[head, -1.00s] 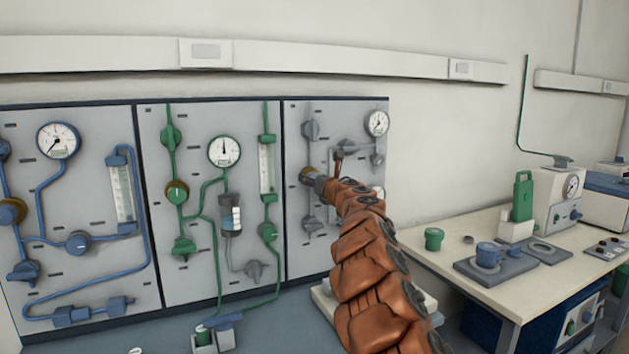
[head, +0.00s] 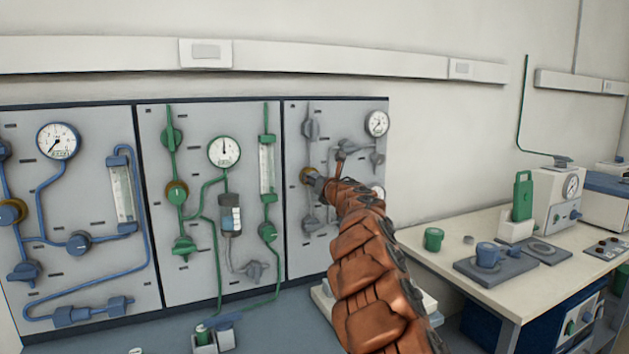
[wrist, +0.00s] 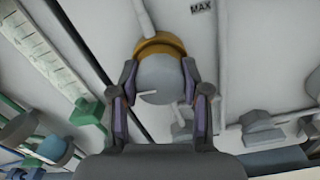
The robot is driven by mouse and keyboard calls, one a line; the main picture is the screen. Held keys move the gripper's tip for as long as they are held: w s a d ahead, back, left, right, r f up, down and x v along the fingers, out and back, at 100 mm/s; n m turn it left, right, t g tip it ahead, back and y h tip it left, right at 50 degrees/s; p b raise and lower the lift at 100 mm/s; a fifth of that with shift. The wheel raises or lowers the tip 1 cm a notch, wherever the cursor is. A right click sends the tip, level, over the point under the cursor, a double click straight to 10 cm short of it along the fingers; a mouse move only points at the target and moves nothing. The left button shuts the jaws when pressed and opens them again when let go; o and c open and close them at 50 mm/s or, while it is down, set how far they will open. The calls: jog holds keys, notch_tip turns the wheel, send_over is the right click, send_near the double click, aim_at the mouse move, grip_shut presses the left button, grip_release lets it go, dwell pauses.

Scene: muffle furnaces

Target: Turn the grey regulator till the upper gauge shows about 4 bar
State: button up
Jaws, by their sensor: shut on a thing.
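The grey regulator has a round grey knob with a brass collar (head: 306,175) on the right-hand wall panel; the knob (wrist: 160,76) shows large in the wrist view. A white pointer line on the knob's face points left. My gripper (head: 318,184) is shut on the knob, with one finger on each side of it in the wrist view (wrist: 158,86). The upper gauge (head: 377,123) is at the panel's top right, unobstructed; its needle is too small to read surely. A lower gauge (head: 379,190) is mostly hidden behind my arm.
Grey valves (head: 311,130) sit above and below the regulator on the same panel. The green-piped panel (head: 150,240) and blue-piped panel (head: 90,200) are to the left. A bench (head: 440,262) with a green cup (head: 434,239) and instruments stands to the right.

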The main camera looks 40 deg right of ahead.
jog(key=m+p, duration=0.1)
jog(key=m, duration=0.1)
jog(key=m+p, duration=0.1)
jog(key=m, duration=0.1)
jog(key=shift+w+a+r+m, duration=0.1)
jog(key=shift+r+m, duration=0.05)
jog(key=shift+m, duration=0.25)
jog(key=m+p, duration=0.3)
jog(key=m, duration=0.2)
jog(key=shift+m, duration=0.3)
jog(key=m+p, duration=0.2)
jog(key=shift+m, duration=0.3)
jog(key=m+p, duration=0.4)
jog(key=shift+m+p, duration=1.15)
jog(key=shift+m, duration=0.55)
jog(key=shift+f, duration=0.2)
jog(key=o, duration=1.2)
jog(key=shift+c, duration=0.2)
